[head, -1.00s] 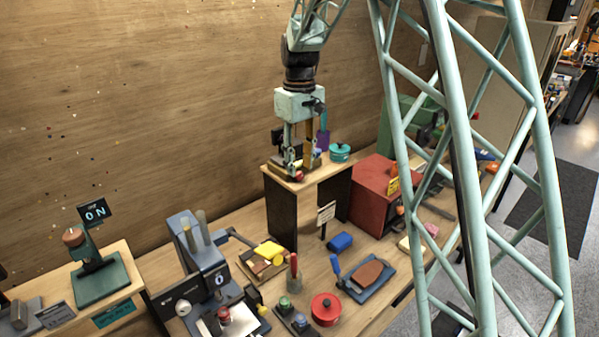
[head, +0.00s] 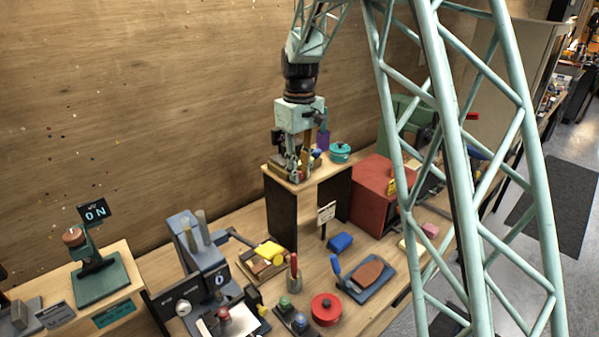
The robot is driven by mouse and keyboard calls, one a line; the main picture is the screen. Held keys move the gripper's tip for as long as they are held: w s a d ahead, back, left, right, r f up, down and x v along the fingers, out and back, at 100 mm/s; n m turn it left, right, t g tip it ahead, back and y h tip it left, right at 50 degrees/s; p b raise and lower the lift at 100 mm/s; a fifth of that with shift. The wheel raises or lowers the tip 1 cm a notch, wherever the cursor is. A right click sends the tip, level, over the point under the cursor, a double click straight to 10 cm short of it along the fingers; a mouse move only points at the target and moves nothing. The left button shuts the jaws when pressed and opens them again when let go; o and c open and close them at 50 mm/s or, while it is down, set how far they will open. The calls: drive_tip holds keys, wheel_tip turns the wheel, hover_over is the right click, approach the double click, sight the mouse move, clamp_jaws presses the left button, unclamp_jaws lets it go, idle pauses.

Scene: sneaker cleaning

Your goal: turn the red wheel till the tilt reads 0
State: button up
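My gripper (head: 298,177) points down over the wooden top of the dark-sided stand (head: 311,182). Its fingertips are low, at a small device (head: 315,172) on that top. The fingers are too small and overlapped to tell whether they are open or shut, or touching anything. The small red round part at the device, likely the red wheel, is hidden now behind the fingers. I cannot make out a tilt reading on this device. A grey-blue machine at lower left has a dark display (head: 219,280) showing what looks like 0.
A teal lidded pot (head: 340,152) and a purple item (head: 323,140) stand close to my gripper. A red box (head: 382,194) is to the right. Below are a blue block (head: 340,242), a red round tin (head: 326,309) and a brush (head: 294,272).

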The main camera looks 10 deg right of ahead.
drive_tip(key=shift+d+y+p, duration=0.15)
drive_tip(key=shift+y+p, duration=0.15)
drive_tip(key=shift+p, duration=0.25)
drive_tip(key=shift+g+y, duration=0.3)
drive_tip(key=shift+w+d+g+y+p, duration=0.15)
drive_tip(key=shift+g+y+p, duration=0.35)
drive_tip(key=shift+y+p, duration=0.3)
drive_tip(key=shift+f, duration=0.1)
drive_tip(key=o, duration=0.9)
drive_tip(key=shift+c, duration=0.2)
drive_tip(key=shift+h+b, duration=0.3)
drive_tip(key=shift+b, duration=0.1)
drive_tip(key=shift+s+a+t+h+b, duration=0.2)
drive_tip(key=shift+a+t+h+b, duration=0.1)
drive_tip(key=shift+t+h+b, duration=0.45)
